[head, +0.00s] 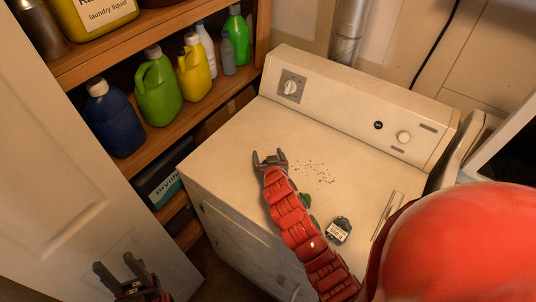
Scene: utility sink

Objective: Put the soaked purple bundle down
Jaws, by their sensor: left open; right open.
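No purple bundle shows in the head view. My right gripper (269,155) is open and empty, above or at the left part of the white machine's top (240,135); I cannot tell whether it touches. My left gripper (114,264) is open and empty, low at the left in front of the white door panel (60,170). The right arm hides a strip of the machine top, and a large red rounded shape hides the lower right.
A small dark labelled object (338,231), a partly hidden green item (305,201), dark specks (315,172) and thin rods (386,215) lie on the machine top. A control panel (350,105) backs it. Wooden shelves (185,120) hold several bottles. The top's back middle is clear.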

